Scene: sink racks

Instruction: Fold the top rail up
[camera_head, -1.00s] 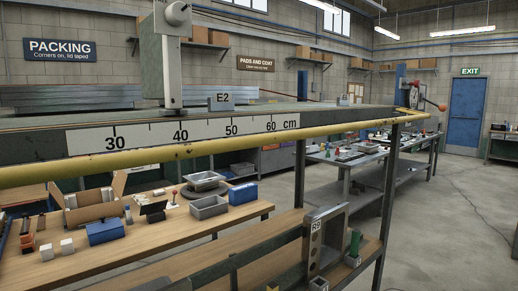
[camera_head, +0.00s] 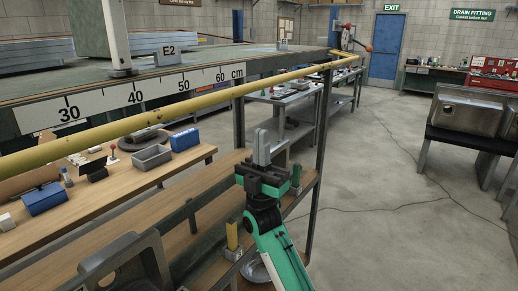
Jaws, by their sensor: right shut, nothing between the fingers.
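The yellow top rail (camera_head: 100,133) runs along the front edge of the rack's upper shelf, just below a white centimetre scale (camera_head: 130,97). It slants from the left edge of the view up to the far right corner of the shelf. My right gripper (camera_head: 262,148) is shut and empty, with its grey fingers pointing up. In the picture it is below the rail and appears apart from it. My left gripper is not in view.
A lower wooden shelf (camera_head: 215,190) lies beneath the rail, with a grey bracket (camera_head: 125,262) at the lower left. A dark rack post (camera_head: 321,140) stands right of my gripper. Open concrete floor (camera_head: 390,230) lies to the right, with sinks (camera_head: 465,112) on a stand beyond.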

